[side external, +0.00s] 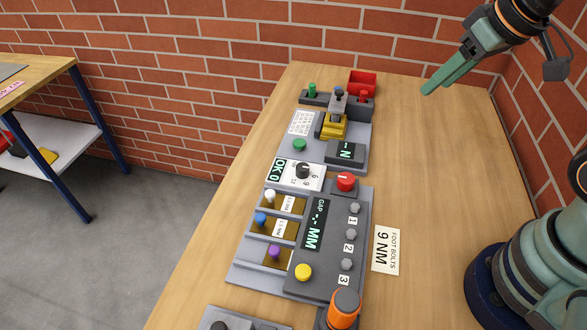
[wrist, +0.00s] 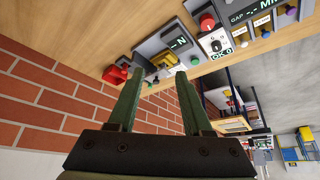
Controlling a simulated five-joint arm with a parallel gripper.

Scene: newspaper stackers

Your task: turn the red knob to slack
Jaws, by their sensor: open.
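The red knob (side external: 346,181) sits on a small dark block at the upper right corner of the grey panel with the "GAP -.- MM" display. A pale pointer mark shows on its top; I cannot read a slack label near it. In the wrist view the red knob (wrist: 207,23) is at the top, right of centre. My gripper (side external: 428,92) is raised at the upper right in the side view, well apart from the knob. In the wrist view its two green fingers (wrist: 157,78) are spread with nothing between them.
A black dial (side external: 303,171) on a white plate stands just left of the knob. Behind are a yellow fixture (side external: 333,127), a "-N" display (side external: 346,151) and a red bin (side external: 362,83). An orange-topped tool (side external: 343,308) stands at the front. The bench's right side is mostly clear.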

